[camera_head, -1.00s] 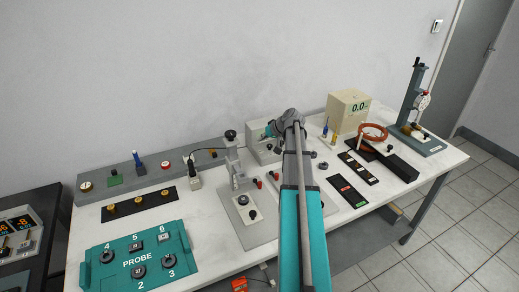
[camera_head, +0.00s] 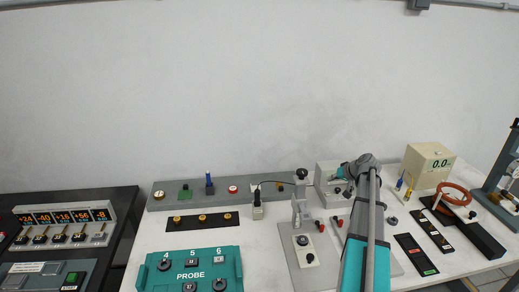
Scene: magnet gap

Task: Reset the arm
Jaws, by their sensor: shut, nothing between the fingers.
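My arm rises from the bottom edge as a teal and grey link (camera_head: 367,240), right of the middle. It ends in a grey joint (camera_head: 368,163) in front of the beige box at the back of the bench. A small teal part shows just left of this joint; I cannot tell what it is. My gripper does not show; the arm hides whatever lies behind it.
The white bench (camera_head: 265,238) carries a teal PROBE panel (camera_head: 190,268), a grey stand (camera_head: 300,215), a cream meter box (camera_head: 428,168) and a copper-coloured ring (camera_head: 454,193). A dark table with orange displays (camera_head: 62,217) stands left.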

